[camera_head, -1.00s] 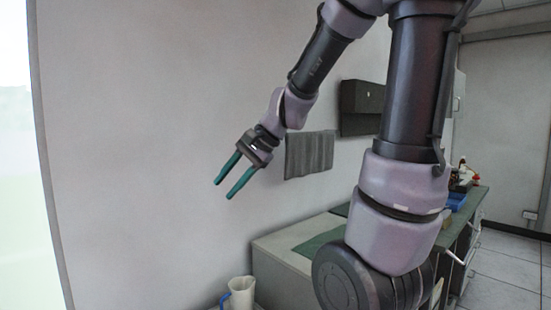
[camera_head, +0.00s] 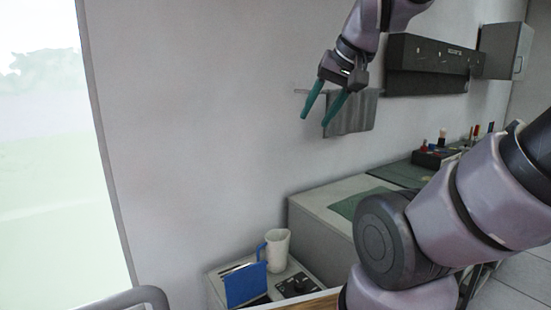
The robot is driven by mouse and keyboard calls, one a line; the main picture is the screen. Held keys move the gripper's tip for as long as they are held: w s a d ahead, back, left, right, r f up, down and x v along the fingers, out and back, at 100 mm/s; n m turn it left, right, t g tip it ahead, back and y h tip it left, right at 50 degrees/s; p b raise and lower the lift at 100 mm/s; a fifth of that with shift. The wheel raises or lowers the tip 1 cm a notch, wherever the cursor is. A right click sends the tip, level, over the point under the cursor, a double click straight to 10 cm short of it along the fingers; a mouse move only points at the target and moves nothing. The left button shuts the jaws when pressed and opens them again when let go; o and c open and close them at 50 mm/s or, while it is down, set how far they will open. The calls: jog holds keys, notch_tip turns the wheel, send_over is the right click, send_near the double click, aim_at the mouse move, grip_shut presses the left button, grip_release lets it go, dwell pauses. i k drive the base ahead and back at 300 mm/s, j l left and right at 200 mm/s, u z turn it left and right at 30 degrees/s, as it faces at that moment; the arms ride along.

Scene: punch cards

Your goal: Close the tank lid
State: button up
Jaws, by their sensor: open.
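I cannot pick out the tank or its lid with certainty in the head view. My gripper (camera_head: 314,121) is open and empty, with its two teal fingers apart and pointing down. It is high up, in front of the wall or the hanging grey towel, well above the counters. A low light-coloured unit (camera_head: 218,287) stands at the bottom, with a white jug (camera_head: 278,252), an upright blue panel (camera_head: 245,284) and a dark piece (camera_head: 296,285) on it. My arm hides part of the right side.
A grey counter (camera_head: 318,205) with a green mat (camera_head: 352,204) runs along the wall. Small items (camera_head: 436,155) stand farther back. A curved metal rail (camera_head: 135,296) shows at lower left. The space before the wall is clear.

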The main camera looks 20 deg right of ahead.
aim_at(245, 282)
jog(key=k+j+z, duration=0.1)
jog(key=k+j, duration=0.2)
jog(key=k, duration=0.2)
jog(key=k+j+z, duration=0.1)
jog(key=k+j, duration=0.2)
jog(key=k, duration=0.15)
jog(key=k+j+z, duration=0.1)
jog(key=k+j, duration=0.15)
jog(key=k, duration=0.25)
jog(key=k+j+z, duration=0.1)
jog(key=k, duration=0.4)
jog(key=i+j, duration=0.45)
jog(key=i+j+z, duration=0.1)
jog(key=i+j, duration=0.3)
jog(key=j, duration=0.2)
